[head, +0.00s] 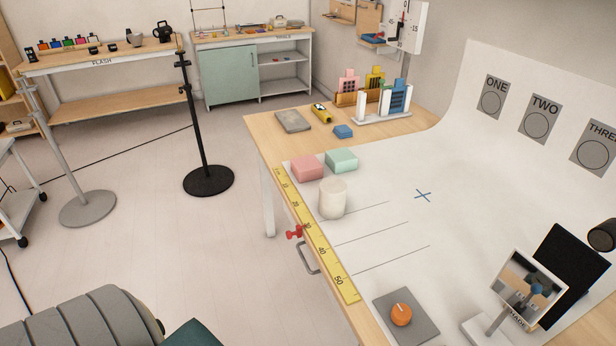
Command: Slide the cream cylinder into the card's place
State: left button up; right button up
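The cream cylinder (333,198) stands upright on the white sheet near the table's left edge, beside the yellow ruler and just in front of the pink block (307,169) and mint block (341,160). A black upright panel (572,272), which may be the card, stands at the right behind a small framed picture or mirror (529,286) on a white stand. Grey cards marked ONE (492,84), TWO (540,107) and THREE (594,130) are on the rising backdrop. Neither gripper is in view.
A yellow ruler strip (318,240) runs along the table's left edge. An orange knob (401,315) on a grey plate lies at the front. A blue cross (423,196) marks the clear middle of the sheet. A black stand (208,180) is on the floor at left.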

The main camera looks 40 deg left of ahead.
aim_at(332, 191)
jog(key=u, duration=1.05)
